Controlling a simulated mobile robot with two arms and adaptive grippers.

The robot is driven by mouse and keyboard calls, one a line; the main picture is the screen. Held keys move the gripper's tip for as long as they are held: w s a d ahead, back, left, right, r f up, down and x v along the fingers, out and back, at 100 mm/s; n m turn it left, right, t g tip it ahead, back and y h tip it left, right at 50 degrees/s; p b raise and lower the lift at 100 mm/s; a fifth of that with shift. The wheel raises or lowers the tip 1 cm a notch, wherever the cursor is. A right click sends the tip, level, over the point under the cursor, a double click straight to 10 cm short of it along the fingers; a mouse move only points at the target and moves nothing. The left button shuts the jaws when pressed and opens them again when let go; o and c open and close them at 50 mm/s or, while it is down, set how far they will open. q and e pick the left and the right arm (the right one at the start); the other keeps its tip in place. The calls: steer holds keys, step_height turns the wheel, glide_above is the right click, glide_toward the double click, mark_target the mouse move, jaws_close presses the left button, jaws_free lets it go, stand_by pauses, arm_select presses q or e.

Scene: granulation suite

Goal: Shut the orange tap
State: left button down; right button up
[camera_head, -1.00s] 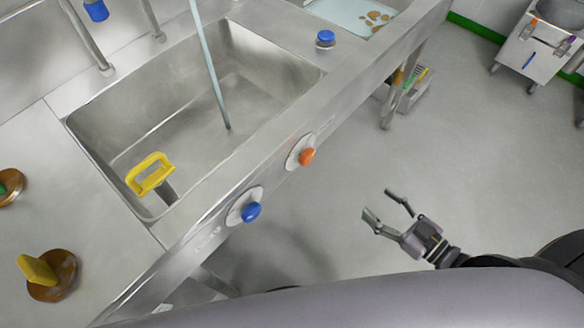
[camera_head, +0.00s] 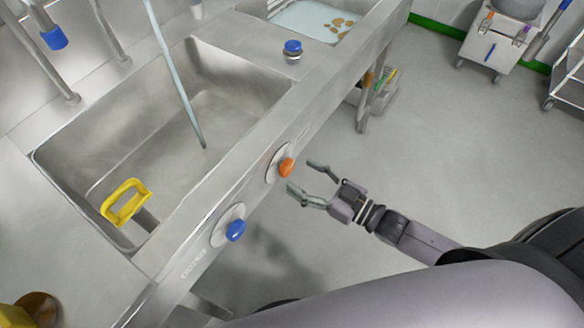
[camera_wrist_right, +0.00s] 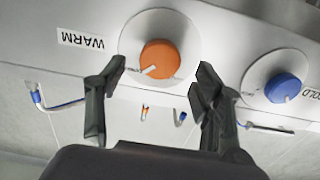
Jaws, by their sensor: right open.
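The orange tap (camera_head: 286,167) is a round knob on a pale disc on the sink's front panel. In the right wrist view the orange tap (camera_wrist_right: 160,58) has a white pointer mark at its lower left, and a "WARM" label stands beside it. My right gripper (camera_head: 305,183) is open and empty, its fingers pointing at the orange tap from a short distance. In the wrist view the fingers of the right gripper (camera_wrist_right: 158,85) stand apart, below and to either side of the knob. A gap to the knob seems to remain. My left gripper is not in view.
A blue tap (camera_head: 235,230) labelled "COLD" sits beside the orange one on the same panel. Behind the panel is the steel sink (camera_head: 225,85) with a yellow-handled tool (camera_head: 125,203) and a water stream (camera_head: 180,85). Open floor (camera_head: 450,140) lies right of the counter.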

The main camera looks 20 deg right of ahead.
mark_target(290, 170)
steer(key=shift+x, duration=2.05)
steer(key=shift+c, duration=0.2)
steer(key=c, duration=1.1)
